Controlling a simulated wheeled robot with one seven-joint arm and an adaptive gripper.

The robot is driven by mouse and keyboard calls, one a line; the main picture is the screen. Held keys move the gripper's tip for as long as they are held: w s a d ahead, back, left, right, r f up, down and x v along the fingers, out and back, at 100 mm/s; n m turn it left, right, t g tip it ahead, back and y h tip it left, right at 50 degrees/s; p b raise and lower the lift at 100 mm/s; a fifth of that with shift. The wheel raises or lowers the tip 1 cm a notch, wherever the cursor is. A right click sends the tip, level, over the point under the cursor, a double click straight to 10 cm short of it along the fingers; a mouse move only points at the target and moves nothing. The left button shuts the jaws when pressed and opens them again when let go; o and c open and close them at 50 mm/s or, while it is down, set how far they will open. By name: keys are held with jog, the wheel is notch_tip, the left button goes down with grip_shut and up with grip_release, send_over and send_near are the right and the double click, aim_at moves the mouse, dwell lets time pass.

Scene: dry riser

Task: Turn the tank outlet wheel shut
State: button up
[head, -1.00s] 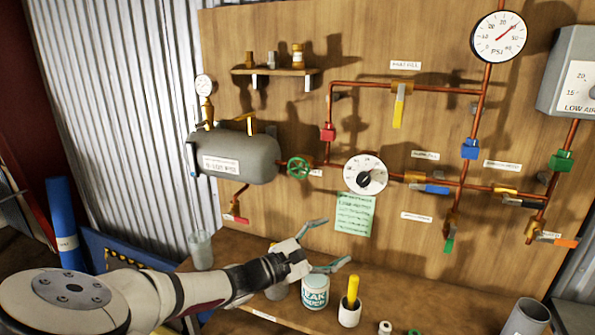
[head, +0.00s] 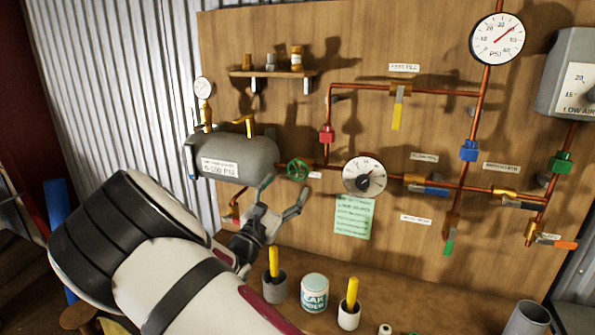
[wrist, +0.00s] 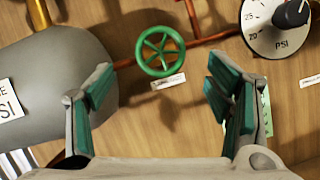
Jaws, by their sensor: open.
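The tank outlet wheel (head: 298,169) is a small green spoked handwheel on the copper pipe just right of the grey tank (head: 232,157). It also shows in the wrist view, where the green wheel (wrist: 160,51) lies beyond the fingertips, roughly midway between them. My gripper (head: 284,187) is open and empty, just below and left of the wheel in the head view. In the wrist view its two green-padded fingers (wrist: 160,88) are spread wide, with the wheel apart from both. A small white label (wrist: 170,81) sits under the wheel.
A dial regulator (head: 364,177) with a black knob is right of the wheel. A green note (head: 354,216) hangs below it. Pots with yellow handles (head: 348,304) and a white tin (head: 314,292) stand on the bench below. A red valve (head: 326,134) is above right.

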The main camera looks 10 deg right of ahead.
aim_at(296, 172)
jog(key=x, duration=0.7)
jog(key=shift+w+r, duration=0.1)
jog(key=shift+c, duration=0.3)
jog(key=c, duration=1.1)
